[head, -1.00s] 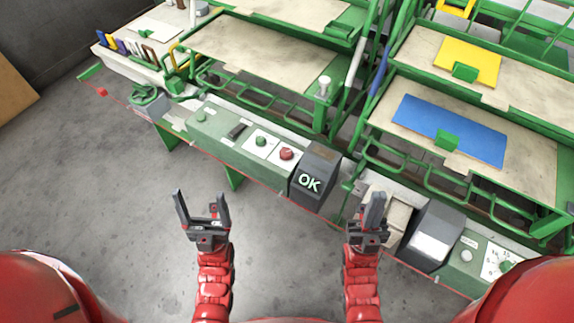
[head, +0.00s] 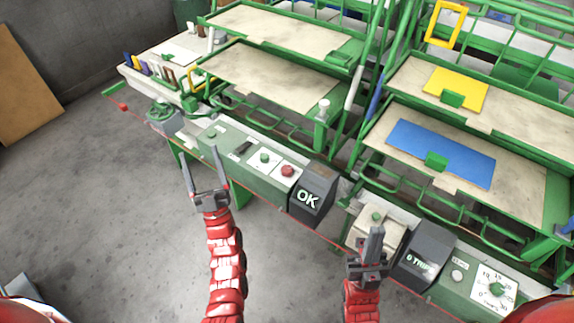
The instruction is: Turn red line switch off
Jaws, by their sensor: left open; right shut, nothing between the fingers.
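A red knob (head: 288,171) sits on a white plate on the sloped green control panel, left of the dark box marked OK. A thin red line (head: 262,206) runs along the front edge of the panels, with a small red piece (head: 123,107) at its far left end. I cannot tell which of these is the red line switch. My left gripper (head: 199,150) is open and empty, in front of the left part of the panel, apart from the red knob. My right gripper (head: 375,232) is shut and empty, in front of the cream box.
A green button (head: 264,158) and a black switch (head: 242,148) are left of the red knob. The OK box (head: 314,195), cream box (head: 377,229) and dark display (head: 424,255) stand along the front. Green-framed trays are behind.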

